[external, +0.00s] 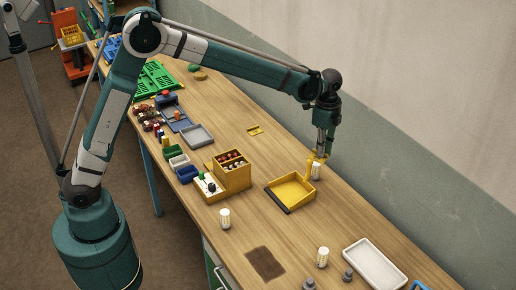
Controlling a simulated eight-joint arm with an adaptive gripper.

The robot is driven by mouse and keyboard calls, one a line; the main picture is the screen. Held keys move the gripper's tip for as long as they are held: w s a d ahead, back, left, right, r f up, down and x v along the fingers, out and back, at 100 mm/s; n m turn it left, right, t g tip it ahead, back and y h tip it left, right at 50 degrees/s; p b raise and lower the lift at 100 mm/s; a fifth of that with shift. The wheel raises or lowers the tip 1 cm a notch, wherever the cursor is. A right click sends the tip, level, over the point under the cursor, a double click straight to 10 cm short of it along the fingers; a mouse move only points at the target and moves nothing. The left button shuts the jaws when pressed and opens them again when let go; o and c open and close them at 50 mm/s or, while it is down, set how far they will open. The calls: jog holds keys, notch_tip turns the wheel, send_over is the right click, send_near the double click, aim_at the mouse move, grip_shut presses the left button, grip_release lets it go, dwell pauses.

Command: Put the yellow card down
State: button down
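My gripper (319,153) points down over the right side of the wooden table, just behind a yellow tray (276,189) with a dark front edge. A thin yellow piece (309,168) shows right at the fingertips and looks upright, beside a white cylinder (316,173). It may be the yellow card, but it is too small to tell whether the fingers hold it or where its lower end rests. A small flat yellow item (254,131) with a dark mark lies farther back on the table. The finger gap is too small to make out.
A yellow box with round items (232,181) stands left of the tray. White cylinders (225,218) (323,257), a white tray (374,265) and a brown patch (266,263) are nearer. Coloured bins (185,174) line the left edge. A wall (400,170) runs along the right.

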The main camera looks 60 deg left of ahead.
jog(key=w+a+n, duration=0.2)
jog(key=a+n, duration=0.2)
jog(key=a, duration=1.3)
jog(key=w+a+n, duration=0.2)
jog(key=a+n, duration=0.1)
jog(key=a, duration=1.4)
jog(key=s+a+n, duration=0.2)
jog(key=s+a, duration=0.1)
jog(key=a, duration=0.8)
jog(key=s+a+n, duration=0.2)
jog(key=a, duration=0.8)
jog(key=s+a+n, duration=0.3)
jog(key=a, duration=0.8)
notch_tip(320, 180, down, 11)
jog(key=shift+w+f, duration=0.1)
jog(key=shift+f, duration=0.05)
jog(key=shift+f, duration=3)
